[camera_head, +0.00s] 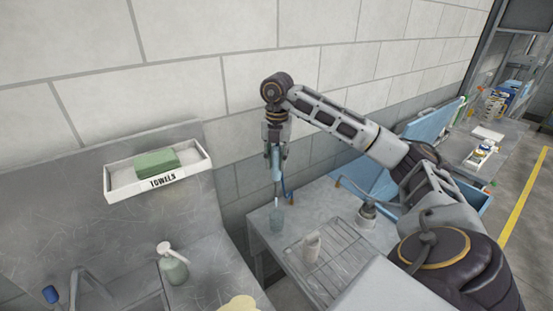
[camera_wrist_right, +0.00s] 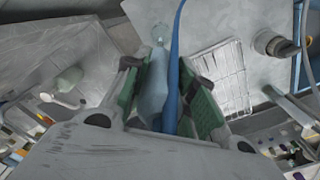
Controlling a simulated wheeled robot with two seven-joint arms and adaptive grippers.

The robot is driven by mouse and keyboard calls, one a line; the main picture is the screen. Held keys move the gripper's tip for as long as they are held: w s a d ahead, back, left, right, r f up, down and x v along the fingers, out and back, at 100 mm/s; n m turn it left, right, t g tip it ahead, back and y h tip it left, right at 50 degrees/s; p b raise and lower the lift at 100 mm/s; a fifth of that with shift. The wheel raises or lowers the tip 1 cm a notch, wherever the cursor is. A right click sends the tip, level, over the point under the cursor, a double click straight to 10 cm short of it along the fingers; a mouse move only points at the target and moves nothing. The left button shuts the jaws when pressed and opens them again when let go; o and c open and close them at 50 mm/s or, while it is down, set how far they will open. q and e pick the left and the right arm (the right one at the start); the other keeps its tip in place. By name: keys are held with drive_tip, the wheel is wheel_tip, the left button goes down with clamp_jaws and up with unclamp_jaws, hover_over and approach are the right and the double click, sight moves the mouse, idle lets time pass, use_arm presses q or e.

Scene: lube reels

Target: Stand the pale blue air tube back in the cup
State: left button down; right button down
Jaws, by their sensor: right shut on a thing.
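My right gripper (camera_head: 275,153) points down above the metal side table and is shut on the pale blue air tube (camera_head: 276,172). The tube hangs close to upright below the fingers. In the right wrist view the tube (camera_wrist_right: 152,90) sits between the green finger pads of the gripper (camera_wrist_right: 168,95), beside a darker blue strip (camera_wrist_right: 174,60). My left gripper is not in view.
A towel tray (camera_head: 158,176) hangs on the left panel, above a pump bottle (camera_head: 172,265). The wall is close behind.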

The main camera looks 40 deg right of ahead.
sight(277, 195)
wheel_tip(277, 195, down, 2)
drive_tip(key=shift+f+b, duration=0.15)
drive_tip(key=shift+b, duration=0.45)
drive_tip(key=shift+f+b, duration=1.55)
drive_tip(key=shift+f, duration=0.55)
drive_tip(key=shift+f+b, duration=2.9)
drive_tip(key=shift+f, duration=1.55)
drive_tip(key=shift+f+b, duration=0.35)
drive_tip(key=shift+f, duration=0.25)
drive_tip(key=c, duration=1.1)
unclamp_jaws()
